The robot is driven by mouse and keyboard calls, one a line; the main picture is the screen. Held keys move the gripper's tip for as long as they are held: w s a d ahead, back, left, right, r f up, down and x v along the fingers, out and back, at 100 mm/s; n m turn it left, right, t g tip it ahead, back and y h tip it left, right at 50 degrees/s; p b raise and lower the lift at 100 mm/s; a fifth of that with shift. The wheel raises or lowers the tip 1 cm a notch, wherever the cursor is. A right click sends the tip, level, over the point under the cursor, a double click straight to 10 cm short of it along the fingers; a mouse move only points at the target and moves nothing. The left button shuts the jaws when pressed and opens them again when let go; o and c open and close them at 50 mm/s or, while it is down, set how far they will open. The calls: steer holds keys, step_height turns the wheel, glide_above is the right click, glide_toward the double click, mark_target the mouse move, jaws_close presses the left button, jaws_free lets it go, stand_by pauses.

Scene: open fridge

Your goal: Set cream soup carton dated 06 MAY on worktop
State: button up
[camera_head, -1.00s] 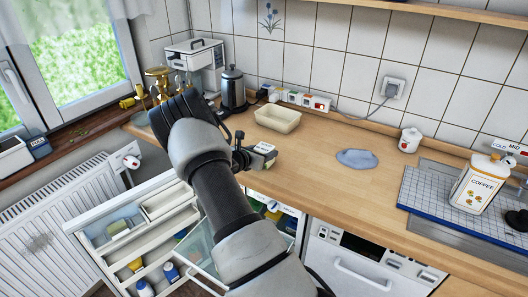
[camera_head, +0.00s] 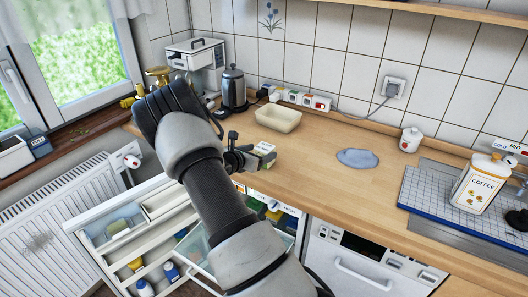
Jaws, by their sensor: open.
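A small carton (camera_head: 264,151), pale with green on it, is at the front edge of the wooden worktop (camera_head: 318,178). It is too small to read its label or date, and its lower left part is partly hidden by my gripper. My gripper (camera_head: 247,157) is just left of the carton, with its jaws open. From this view I cannot tell whether the fingers touch the carton. The open fridge is below the worktop, with its door (camera_head: 98,212) swung out to the left; my arm hides much of the inside.
A cream tray (camera_head: 278,120) stands behind the carton. Bottles (camera_head: 171,271) fill the lower door shelf.

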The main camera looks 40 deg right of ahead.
steer(key=s+a+r+m+g+y, duration=0.3)
steer(key=s+a+r+m+y, duration=0.1)
steer(key=s+a+r+m, duration=1.25)
steer(key=s+a+r+m+t+y+p, duration=0.1)
steer(key=s+a+r+m+y, duration=0.2)
steer(key=s+a, duration=0.5)
steer(key=s+a+r+m+t+y+p, duration=0.1)
steer(key=s+a+r+m+t+y, duration=0.1)
steer(key=s+a+r+y, duration=0.3)
steer(key=shift+s+a+r+m+y, duration=0.3)
steer(key=shift+s+a+r+m, duration=0.25)
steer(key=shift+s+a+r, duration=1.6)
